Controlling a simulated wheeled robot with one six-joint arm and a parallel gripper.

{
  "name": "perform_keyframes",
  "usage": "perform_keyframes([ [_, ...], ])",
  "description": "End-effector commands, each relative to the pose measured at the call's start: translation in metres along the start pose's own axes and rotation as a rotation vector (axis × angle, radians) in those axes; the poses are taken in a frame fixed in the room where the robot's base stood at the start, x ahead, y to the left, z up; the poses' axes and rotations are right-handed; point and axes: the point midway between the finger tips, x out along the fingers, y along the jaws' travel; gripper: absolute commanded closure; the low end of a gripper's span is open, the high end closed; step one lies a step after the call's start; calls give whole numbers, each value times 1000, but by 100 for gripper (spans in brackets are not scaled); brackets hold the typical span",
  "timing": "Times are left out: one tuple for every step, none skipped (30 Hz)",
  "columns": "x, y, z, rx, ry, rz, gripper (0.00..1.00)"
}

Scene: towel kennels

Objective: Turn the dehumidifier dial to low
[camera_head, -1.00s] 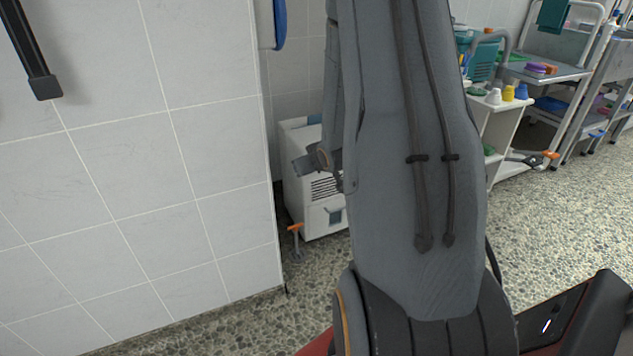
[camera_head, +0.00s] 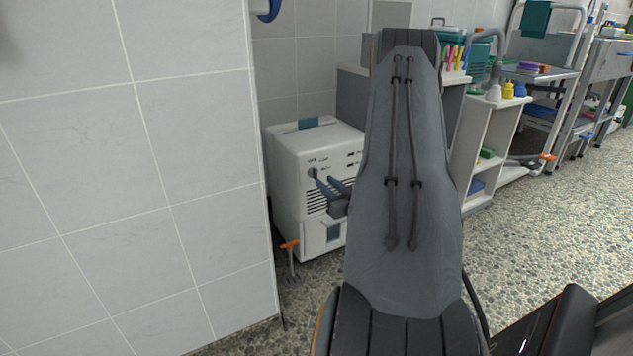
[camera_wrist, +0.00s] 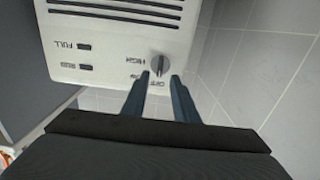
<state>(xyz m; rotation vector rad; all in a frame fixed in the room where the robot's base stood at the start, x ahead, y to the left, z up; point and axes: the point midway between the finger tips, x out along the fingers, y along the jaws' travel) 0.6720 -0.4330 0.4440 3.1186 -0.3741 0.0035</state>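The dehumidifier (camera_head: 325,138) is a white box with a slatted front, standing on the floor in the tiled recess. Its grey dial (camera_head: 314,173) is on the upper front panel; it also shows in the wrist view (camera_wrist: 160,65), where the panel appears upside down. HIGH and OFF are readable by the dial; another label is partly hidden by a finger. The dial's ridge looks lined up toward OFF. My gripper (camera_head: 325,180) is open, its blue-grey fingers apart. In the wrist view the fingertips (camera_wrist: 161,76) are close to the dial, on either side; contact cannot be told.
A tiled wall (camera_head: 190,180) stands close on the left. An orange-topped metal fixture (camera_head: 290,258) is by the dehumidifier's lower front corner. A white shelf unit (camera_head: 488,140) and metal carts are behind on the right.

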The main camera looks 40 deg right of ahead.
Motion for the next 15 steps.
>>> perform_keyframes([
  [10,0,2,-2,1,-1,73],
  [14,0,2,-2,1,0,73],
  [21,0,2,-2,1,-1,73],
  [25,-1,2,-2,1,-2,73],
  [30,-1,2,-2,0,-2,73],
  [35,-1,2,-2,0,-1,73],
  [38,-1,2,-1,0,-1,73],
  [42,-1,2,0,0,-1,73],
  [45,-2,2,0,-1,-1,73],
  [48,-2,2,0,-2,-2,73],
  [50,-2,2,0,-2,-2,73],
  [52,-2,1,-1,-2,-2,73],
  [53,-2,1,-1,-1,-2,73],
  [54,-2,1,0,-1,-2,73],
  [54,-3,1,0,-1,-3,73],
])
